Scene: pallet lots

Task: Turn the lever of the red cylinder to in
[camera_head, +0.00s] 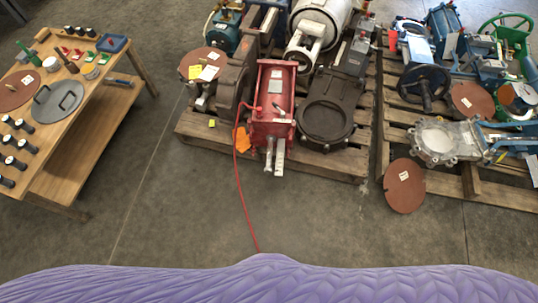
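The red cylinder (273,108) lies at the front edge of the middle pallet, with pale metal ends sticking out toward me. A thin red line runs from its left side down along the floor toward me. Its lever is too small to make out, and I cannot tell its position. Neither of my grippers is in view. The purple quilted surface along the bottom edge hides whatever is under it.
The wooden pallet (325,166) carries several valves and cylinders. A second pallet (492,194) stands at right. A rust-brown disc (404,186) leans at its front. A wooden workbench (84,97) with small parts is at left. The concrete floor (165,210) between is clear.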

